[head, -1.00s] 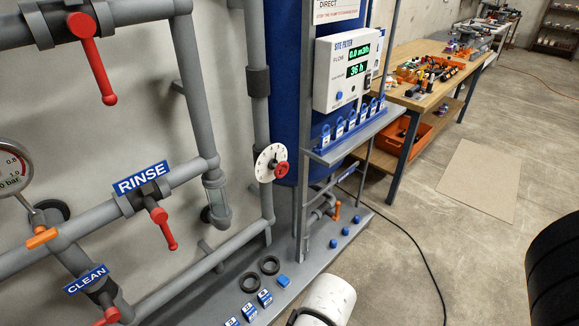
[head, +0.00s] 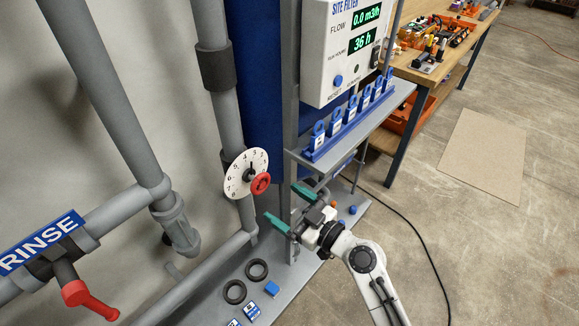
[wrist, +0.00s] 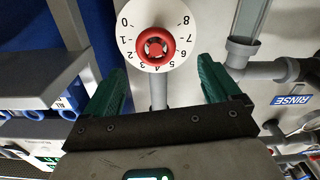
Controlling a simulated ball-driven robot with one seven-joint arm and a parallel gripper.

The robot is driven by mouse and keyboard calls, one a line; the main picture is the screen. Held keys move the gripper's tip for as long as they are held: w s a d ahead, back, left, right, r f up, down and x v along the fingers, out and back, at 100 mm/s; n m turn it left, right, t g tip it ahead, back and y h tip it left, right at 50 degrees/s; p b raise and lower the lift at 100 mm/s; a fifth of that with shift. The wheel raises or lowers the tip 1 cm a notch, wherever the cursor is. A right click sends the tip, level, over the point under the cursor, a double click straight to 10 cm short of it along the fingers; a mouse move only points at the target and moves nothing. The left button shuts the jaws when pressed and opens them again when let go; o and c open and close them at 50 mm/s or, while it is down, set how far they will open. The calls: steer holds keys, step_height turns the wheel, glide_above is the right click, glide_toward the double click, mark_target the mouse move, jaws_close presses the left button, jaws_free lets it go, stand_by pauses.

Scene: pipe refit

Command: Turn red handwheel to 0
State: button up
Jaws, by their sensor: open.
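The red handwheel (head: 260,184) sits in front of a round white dial (head: 238,181) on the vertical grey pipe. In the wrist view the red handwheel (wrist: 155,62) shows at the top centre, over the white dial (wrist: 183,42) with digits from 0 to 8. The picture there is upside down. I cannot tell which digit the wheel is set to. My gripper (head: 289,207) is open and empty, to the right of and below the wheel and apart from it. In the wrist view the green fingers of my gripper (wrist: 160,80) stand wide apart, with the wheel between and beyond them.
A grey shelf (head: 352,143) with blue tags stands right of the wheel, under the white display box (head: 340,50). A red RINSE valve lever (head: 90,300) is at lower left. Black rings (head: 235,292) lie on the grey base.

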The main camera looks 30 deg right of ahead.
mark_target(263, 185)
steer(key=x, duration=0.3)
steer(key=p+x, duration=0.1)
steer(key=x, duration=0.3)
steer(key=p+x, duration=0.1)
steer(key=x, duration=0.2)
steer(key=shift+w+d+r, duration=0.15)
steer(key=shift+w, duration=0.35)
steer(key=c, duration=1)
